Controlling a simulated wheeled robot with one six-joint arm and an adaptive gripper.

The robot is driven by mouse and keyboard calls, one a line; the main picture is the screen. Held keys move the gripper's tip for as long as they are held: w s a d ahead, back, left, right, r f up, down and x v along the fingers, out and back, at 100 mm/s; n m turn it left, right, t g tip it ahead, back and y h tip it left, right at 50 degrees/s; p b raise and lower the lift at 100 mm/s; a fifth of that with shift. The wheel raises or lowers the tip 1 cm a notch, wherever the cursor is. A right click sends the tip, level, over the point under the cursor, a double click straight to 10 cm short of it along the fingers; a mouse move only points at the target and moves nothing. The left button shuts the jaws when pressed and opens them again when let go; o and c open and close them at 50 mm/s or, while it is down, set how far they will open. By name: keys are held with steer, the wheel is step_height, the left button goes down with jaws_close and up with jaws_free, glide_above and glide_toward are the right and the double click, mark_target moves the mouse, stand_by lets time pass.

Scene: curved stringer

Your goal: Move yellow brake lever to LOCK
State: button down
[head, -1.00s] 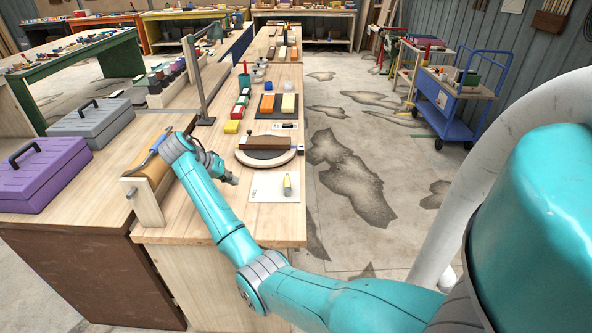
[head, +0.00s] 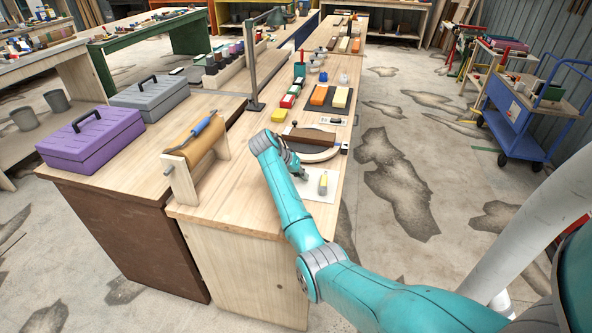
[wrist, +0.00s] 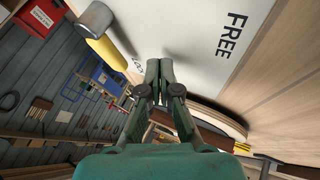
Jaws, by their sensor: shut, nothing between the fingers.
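The yellow brake lever (head: 323,185) stands on a white plate (head: 316,196) near the bench's right edge. In the wrist view the lever (wrist: 106,52) is a yellow bar with a grey round end, at upper left. The plate (wrist: 190,35) there shows the word FREE; another word beside the lever is partly hidden and cannot be read fully. My gripper (head: 303,177) is just left of the lever in the head view, over the plate's edge. In the wrist view my gripper (wrist: 160,64) has its fingertips together and empty, apart from the lever.
A roller stand (head: 196,160) is on the bench's left, near purple (head: 91,138) and grey (head: 150,92) toolboxes.

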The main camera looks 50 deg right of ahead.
mark_target(323, 185)
steer(key=shift+s+d, duration=0.45)
steer(key=shift+s, duration=0.45)
steer(key=shift+s+d, duration=0.4)
steer(key=shift+s, duration=0.45)
steer(key=shift+s, duration=0.1)
steer(key=shift+s+d, duration=0.4)
steer(key=shift+s, duration=0.05)
